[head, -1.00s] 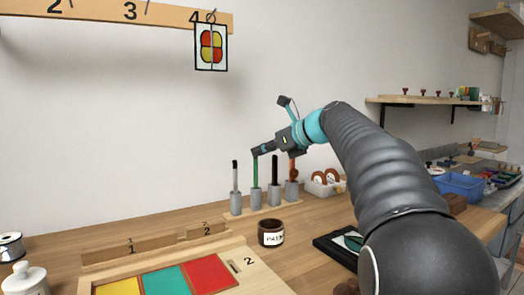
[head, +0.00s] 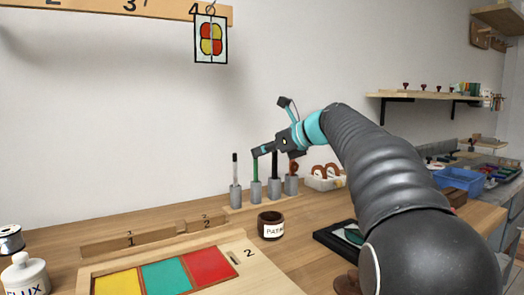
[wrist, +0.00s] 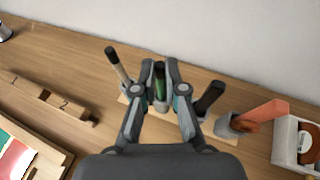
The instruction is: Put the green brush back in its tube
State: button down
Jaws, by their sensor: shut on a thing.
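My gripper (head: 256,152) is shut on the green brush (head: 255,169) near its top, above the second tube from the left. The brush is upright, and its lower end appears to be inside the grey tube (head: 257,192); how deep I cannot tell. In the wrist view the green brush (wrist: 160,87) shows between my fingers, with the tube (wrist: 161,105) just beneath it, partly hidden by the fingers.
Other tubes in the rack hold a black-topped brush (head: 235,170), a dark brush (head: 275,165) and an orange-red one (wrist: 262,114). A brown jar (head: 271,225) stands in front. A white bin (head: 324,181) is to the right. The wall is behind.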

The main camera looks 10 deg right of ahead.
jog(key=c, duration=0.7)
grip_release()
jog(key=shift+r, duration=0.1)
jog(key=shift+r+p, duration=0.85)
jog(key=shift+r, duration=2.55)
